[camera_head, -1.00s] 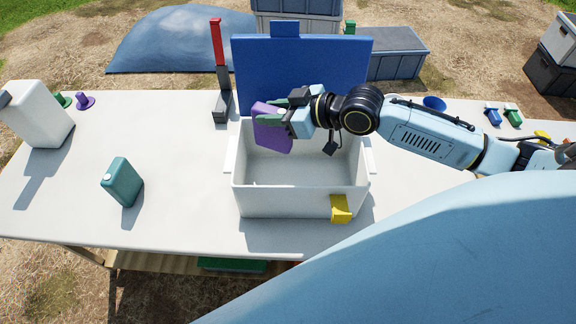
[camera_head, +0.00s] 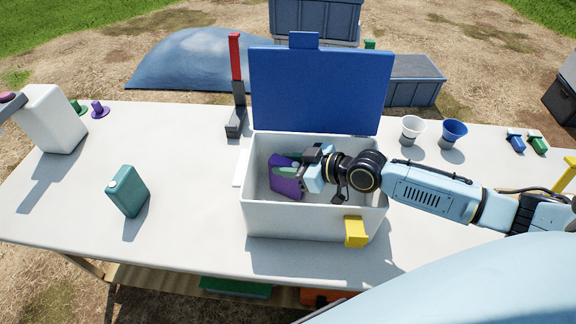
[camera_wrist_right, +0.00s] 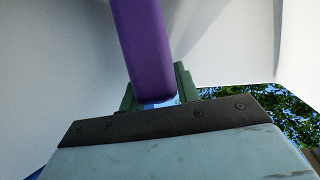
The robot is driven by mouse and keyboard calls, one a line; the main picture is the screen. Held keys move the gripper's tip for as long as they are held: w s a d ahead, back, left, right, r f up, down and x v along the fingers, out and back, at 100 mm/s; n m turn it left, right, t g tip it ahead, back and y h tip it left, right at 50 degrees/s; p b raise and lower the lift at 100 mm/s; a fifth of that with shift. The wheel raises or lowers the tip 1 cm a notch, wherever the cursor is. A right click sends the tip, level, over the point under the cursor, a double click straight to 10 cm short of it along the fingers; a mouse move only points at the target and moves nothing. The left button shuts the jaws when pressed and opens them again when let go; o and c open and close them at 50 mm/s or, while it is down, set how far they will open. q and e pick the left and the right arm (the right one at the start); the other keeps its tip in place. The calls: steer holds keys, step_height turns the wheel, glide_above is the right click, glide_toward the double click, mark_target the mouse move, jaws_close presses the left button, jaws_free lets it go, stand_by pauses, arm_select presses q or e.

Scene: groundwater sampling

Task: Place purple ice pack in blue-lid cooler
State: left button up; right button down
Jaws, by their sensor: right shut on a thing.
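The cooler (camera_head: 290,222) stands on the table, a white box with its blue lid (camera_head: 320,92) raised upright at the back. My right gripper (camera_head: 300,170) reaches into the open box from the right and is shut on the purple ice pack (camera_head: 284,182). The pack is tilted and sits inside the cooler's walls, toward the left. I cannot tell whether it touches the floor of the box. In the right wrist view the purple pack (camera_wrist_right: 143,45) is held between the green fingertips, with white walls around it.
A teal bottle (camera_head: 128,190) stands left of the cooler, and a white jug (camera_head: 55,118) stands at the far left. A red-handled tool (camera_head: 236,85) is behind the cooler's left corner. White (camera_head: 411,130) and blue (camera_head: 452,133) cups stand to the right. A yellow piece (camera_head: 356,231) is at the cooler's front.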

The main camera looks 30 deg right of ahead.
steer(key=shift+r, duration=0.1)
steer(key=c, duration=1)
jaws_free()
steer(key=shift+f, duration=0.2)
steer(key=shift+c, duration=0.2)
steer(key=shift+r, duration=0.25)
steer(key=p+v, duration=0.1)
steer(key=v, duration=0.6)
steer(key=shift+s+d, duration=0.2)
